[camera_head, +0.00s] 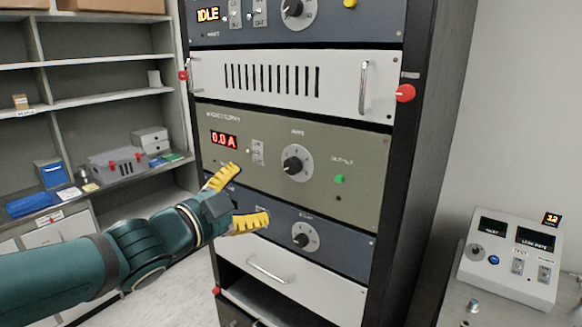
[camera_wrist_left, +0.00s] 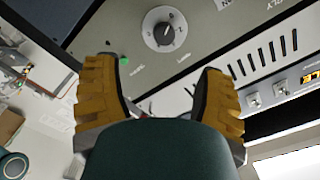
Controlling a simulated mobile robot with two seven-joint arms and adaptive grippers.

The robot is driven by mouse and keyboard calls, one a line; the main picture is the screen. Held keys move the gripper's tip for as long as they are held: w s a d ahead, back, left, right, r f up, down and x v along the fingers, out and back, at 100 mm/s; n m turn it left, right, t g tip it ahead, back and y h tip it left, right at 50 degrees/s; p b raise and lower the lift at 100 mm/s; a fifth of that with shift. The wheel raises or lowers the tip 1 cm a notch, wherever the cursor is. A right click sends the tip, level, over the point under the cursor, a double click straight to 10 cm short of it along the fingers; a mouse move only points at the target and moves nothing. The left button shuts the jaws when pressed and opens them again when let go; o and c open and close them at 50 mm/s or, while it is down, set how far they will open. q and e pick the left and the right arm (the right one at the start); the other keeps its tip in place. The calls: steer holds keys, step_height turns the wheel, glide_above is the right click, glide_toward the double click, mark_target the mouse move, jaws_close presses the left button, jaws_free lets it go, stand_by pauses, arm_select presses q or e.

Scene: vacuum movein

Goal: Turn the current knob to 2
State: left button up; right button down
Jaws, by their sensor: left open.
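The current knob (camera_head: 296,163) is a dark round dial on a pale scale. It sits on the olive supply panel (camera_head: 350,165), whose red display (camera_head: 223,139) reads 0.0 A. In the left wrist view the knob (camera_wrist_left: 164,30) is near the top centre, beyond the fingertips. My left gripper (camera_head: 243,197) has yellow fingers spread apart and empty. In the head view it is below and left of the knob and apart from it. In the left wrist view the gripper (camera_wrist_left: 158,70) frames an empty gap. The scale numbers are too small to read. My right gripper is not seen.
A green button (camera_head: 339,179) is right of the knob. A blue panel with a similar knob (camera_head: 304,237) is below, and a vented white panel (camera_head: 275,80) with handles is above. Shelves (camera_head: 95,100) stand at left, a leak-rate tester (camera_head: 510,260) at right.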

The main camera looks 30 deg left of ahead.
mark_target(290, 167)
arm_select(q)
steer(key=w, duration=0.4)
steer(key=w+b, duration=0.1)
steer(key=w, duration=0.3)
steer(key=w+d, duration=0.1)
steer(key=w, duration=0.4)
steer(key=shift+w+r, duration=0.1)
steer(key=shift+r, duration=0.3)
jaws_close()
